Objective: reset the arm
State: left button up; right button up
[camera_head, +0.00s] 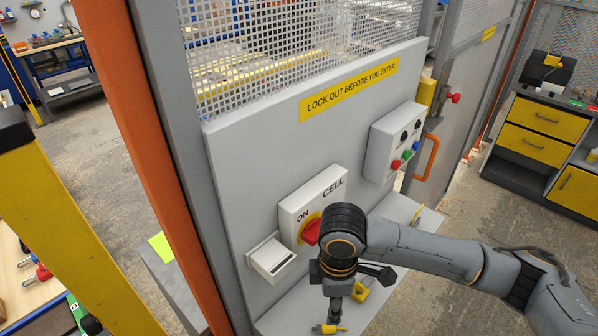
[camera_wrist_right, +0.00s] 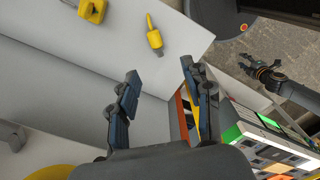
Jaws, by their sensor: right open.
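My right arm (camera_head: 440,252) comes in from the right in the head view. Its wrist is over the ledge, close in front of the switch box, and points down. My right gripper (camera_wrist_right: 160,72) is open and empty in the right wrist view, its two fingers apart above the grey ledge. In the head view the wrist mostly hides it. Another dark gripper (camera_wrist_right: 256,68), seemingly my left one, shows small at the upper right of the wrist view, over the floor. Its jaws are too small to read. No left arm shows in the head view.
A grey panel holds a switch box (camera_head: 331,190) with a red handle (camera_head: 311,231), a button box (camera_head: 392,150) and a small white box (camera_head: 270,259). A yellow padlock-like piece (camera_wrist_right: 92,10) and a yellow-ended piece (camera_wrist_right: 154,38) lie on the ledge (camera_wrist_right: 185,55). Open floor (camera_head: 445,215) lies right.

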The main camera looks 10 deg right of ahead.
jog(key=shift+a, duration=0.1)
jog(key=s+a+f+m+t+y, duration=0.1)
jog(key=s+a+f+m+y, duration=0.2)
jog(key=a, duration=0.4)
jog(key=s+d+f+m+t+h, duration=0.1)
jog(key=s+d+f+m+h, duration=0.1)
jog(key=s+d+m, duration=0.5)
jog(key=s+d+f+m+t+h, duration=0.1)
jog(key=s+d+f+m, duration=0.3)
jog(key=d, duration=0.5)
notch_tip(320, 180, down, 30)
jog(key=r+b, duration=0.1)
jog(key=b, duration=0.5)
jog(key=s+d+f+g+b, duration=0.1)
jog(key=s+f+b, duration=0.1)
jog(key=s+f, duration=0.7)
jog(key=s+d+f+g+b, duration=0.1)
jog(key=s+f+b, duration=0.1)
jog(key=s+f, duration=0.6)
notch_tip(320, 180, down, 6)
jog(key=shift+s+d+r+b, duration=0.1)
jog(key=shift+s+d+b, duration=0.2)
jog(key=shift+s+b, duration=0.05)
